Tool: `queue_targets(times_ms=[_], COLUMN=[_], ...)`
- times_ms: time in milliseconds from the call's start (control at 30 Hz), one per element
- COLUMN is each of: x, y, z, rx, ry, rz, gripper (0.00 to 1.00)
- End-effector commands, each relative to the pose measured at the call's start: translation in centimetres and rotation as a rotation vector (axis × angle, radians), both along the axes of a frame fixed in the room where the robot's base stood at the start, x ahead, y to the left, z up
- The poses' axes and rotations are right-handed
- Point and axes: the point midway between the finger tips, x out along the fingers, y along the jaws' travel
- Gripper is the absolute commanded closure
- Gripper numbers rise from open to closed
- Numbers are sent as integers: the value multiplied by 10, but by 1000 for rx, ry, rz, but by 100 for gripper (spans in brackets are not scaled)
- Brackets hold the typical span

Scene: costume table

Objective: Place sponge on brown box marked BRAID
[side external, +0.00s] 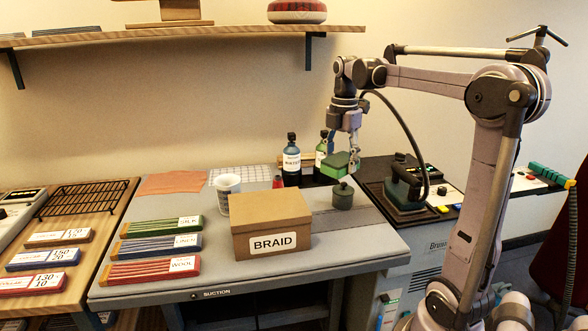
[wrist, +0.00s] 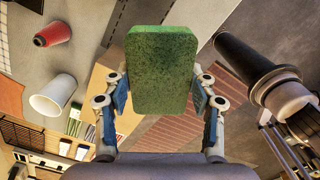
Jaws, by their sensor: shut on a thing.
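The green sponge (side external: 341,164) is held in my gripper (side external: 345,158), above the table and to the right of the brown box. In the wrist view the sponge (wrist: 161,70) sits between the two fingers of my gripper (wrist: 161,95), which are shut on its sides. The closed brown cardboard box (side external: 270,215) stands on the grey table with a white BRAID label on its front. Its flat top is bare. In the wrist view the box (wrist: 100,88) is partly hidden behind the sponge and left finger.
A small dark lidded pot (side external: 343,195) stands below the sponge, right of the box. A white cup (side external: 228,194) is behind the box. A bottle labelled WATER (side external: 291,162) and a green bottle (side external: 322,152) stand at the back. An iron (side external: 405,184) is at right.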

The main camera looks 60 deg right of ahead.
Motion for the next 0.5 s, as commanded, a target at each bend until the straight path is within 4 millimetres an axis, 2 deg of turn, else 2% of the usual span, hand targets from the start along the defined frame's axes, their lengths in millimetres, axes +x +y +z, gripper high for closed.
queue_targets(times_ms=[33, 100, 267, 367, 500], x=[16, 31, 52, 60, 74], y=[11, 23, 41, 48, 62], z=[8, 16, 28, 29, 19], rx=[0, 0, 0, 0, 0], ry=[0, 0, 0, 0, 0], rz=[61, 124, 216, 242, 251], gripper=[54, 54, 54, 54, 54])
